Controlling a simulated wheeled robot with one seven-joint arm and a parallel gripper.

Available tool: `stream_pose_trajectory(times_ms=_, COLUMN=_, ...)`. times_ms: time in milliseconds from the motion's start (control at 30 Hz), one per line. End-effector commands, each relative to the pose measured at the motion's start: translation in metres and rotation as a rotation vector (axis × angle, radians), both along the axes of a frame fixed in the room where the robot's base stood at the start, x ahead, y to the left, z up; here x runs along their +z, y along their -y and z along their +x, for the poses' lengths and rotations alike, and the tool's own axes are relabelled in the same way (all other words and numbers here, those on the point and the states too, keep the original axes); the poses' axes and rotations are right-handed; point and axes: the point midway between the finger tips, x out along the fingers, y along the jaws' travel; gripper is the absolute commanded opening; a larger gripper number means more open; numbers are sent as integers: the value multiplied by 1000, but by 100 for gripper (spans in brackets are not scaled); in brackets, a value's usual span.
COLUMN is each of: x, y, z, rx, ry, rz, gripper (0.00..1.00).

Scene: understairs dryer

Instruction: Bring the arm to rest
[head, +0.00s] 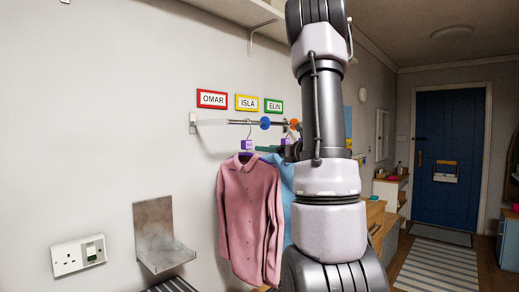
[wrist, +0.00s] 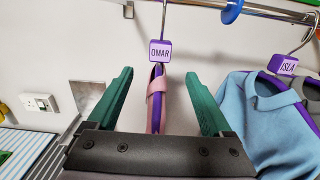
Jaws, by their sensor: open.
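My gripper (wrist: 158,95) shows in the wrist view with its two green fingers spread wide. Between and beyond the fingers hangs a pink shirt (wrist: 156,108) on a purple hanger with an OMAR tag (wrist: 160,50). I cannot tell how far in front of the fingers the shirt is. In the head view my arm (head: 325,130) stands upright across the middle of the picture. The pink shirt (head: 250,215) hangs left of the arm there.
A wall rail (head: 230,122) has blue and orange discs. A blue shirt (wrist: 255,120) with an ISLA tag hangs right of the fingers. A metal bracket (head: 160,235) and a socket (head: 78,255) are on the left wall. Open floor leads to a blue door (head: 446,150).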

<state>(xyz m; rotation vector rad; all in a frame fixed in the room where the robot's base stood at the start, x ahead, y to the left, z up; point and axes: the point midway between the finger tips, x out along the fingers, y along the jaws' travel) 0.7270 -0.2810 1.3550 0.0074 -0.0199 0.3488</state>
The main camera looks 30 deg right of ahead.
Motion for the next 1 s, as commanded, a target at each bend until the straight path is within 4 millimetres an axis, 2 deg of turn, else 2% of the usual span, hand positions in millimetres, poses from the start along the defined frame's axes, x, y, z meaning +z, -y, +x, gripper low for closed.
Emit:
stream_pose_trajectory(times_ms=100, x=0, y=4, z=-9, rx=-1, ry=1, rz=-1, gripper=84)
stream_pose_trajectory(times_ms=233, x=0, y=4, z=-11, rx=0, ry=0, rz=-1, gripper=84)
stream_pose_trajectory(times_ms=333, x=1, y=-2, z=-12, rx=17, ry=-2, rz=-13, gripper=84)
stream_pose_trajectory(times_ms=367, x=2, y=-8, z=-13, rx=31, ry=-4, rz=-26, gripper=84)
stream_pose_trajectory(times_ms=467, x=6, y=-46, z=-23, rx=128, ry=-17, rz=-111, gripper=84)
stream_pose_trajectory(times_ms=533, x=9, y=-87, z=-37, rx=240, ry=-28, rz=-224, gripper=84)
stream_pose_trajectory(times_ms=600, x=8, y=-134, z=-62, rx=379, ry=-33, rz=-382, gripper=84)
stream_pose_trajectory(times_ms=667, x=4, y=-171, z=-89, rx=505, ry=-27, rz=-550, gripper=84)
stream_pose_trajectory(times_ms=700, x=0, y=-192, z=-108, rx=585, ry=-18, rz=-668, gripper=84)
stream_pose_trajectory(times_ms=800, x=-13, y=-227, z=-155, rx=762, ry=25, rz=-981, gripper=84)
stream_pose_trajectory(times_ms=900, x=-26, y=-242, z=-197, rx=905, ry=92, rz=-1317, gripper=84)
stream_pose_trajectory(times_ms=1000, x=-34, y=-242, z=-227, rx=1003, ry=174, rz=-1648, gripper=84)
